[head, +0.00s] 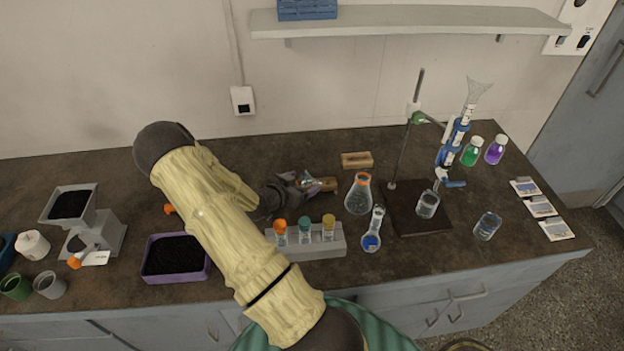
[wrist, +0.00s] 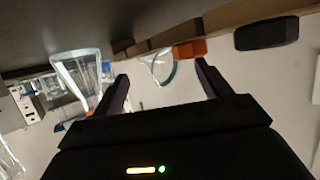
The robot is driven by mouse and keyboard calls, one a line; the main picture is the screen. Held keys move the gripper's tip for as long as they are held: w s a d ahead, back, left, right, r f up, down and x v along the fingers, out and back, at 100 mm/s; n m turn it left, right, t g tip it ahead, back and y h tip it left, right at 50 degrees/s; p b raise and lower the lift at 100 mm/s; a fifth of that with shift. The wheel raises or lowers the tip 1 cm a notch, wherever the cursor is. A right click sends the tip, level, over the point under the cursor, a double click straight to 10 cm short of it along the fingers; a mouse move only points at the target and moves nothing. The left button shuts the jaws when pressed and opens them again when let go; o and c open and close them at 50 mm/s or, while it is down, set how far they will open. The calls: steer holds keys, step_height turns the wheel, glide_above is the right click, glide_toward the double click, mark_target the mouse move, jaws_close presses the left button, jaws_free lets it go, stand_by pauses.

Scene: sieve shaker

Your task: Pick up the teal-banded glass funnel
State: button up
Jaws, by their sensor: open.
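The teal-banded glass funnel shows in the wrist view as a clear glass piece with a teal rim band (wrist: 164,72), between my fingertips in the picture. I cannot tell how deep it lies between them. My gripper (wrist: 162,76) is open, with a finger on each side and nothing clamped. In the head view my gripper (head: 307,184) is low over the middle of the bench, behind the grey vial block. It hides most of the funnel there; only small pale teal bits show at the fingers.
An orange-banded conical flask (head: 358,195) stands close to the right of my gripper. The grey block (head: 318,246) holds orange, teal and yellow-topped vials in front. A wooden block (head: 356,160) lies behind. A clamp stand (head: 407,140) stands further right. Bench at the back left is clear.

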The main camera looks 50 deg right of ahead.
mark_target(307, 176)
steer(key=x, duration=0.2)
steer(key=shift+d+f, duration=0.1)
steer(key=shift+d, duration=0.3)
steer(key=c, duration=1.3)
steer(key=shift+c, duration=0.2)
step_height(307, 176, up, 10)
steer(key=shift+r+b, duration=0.1)
steer(key=shift+b, duration=0.45)
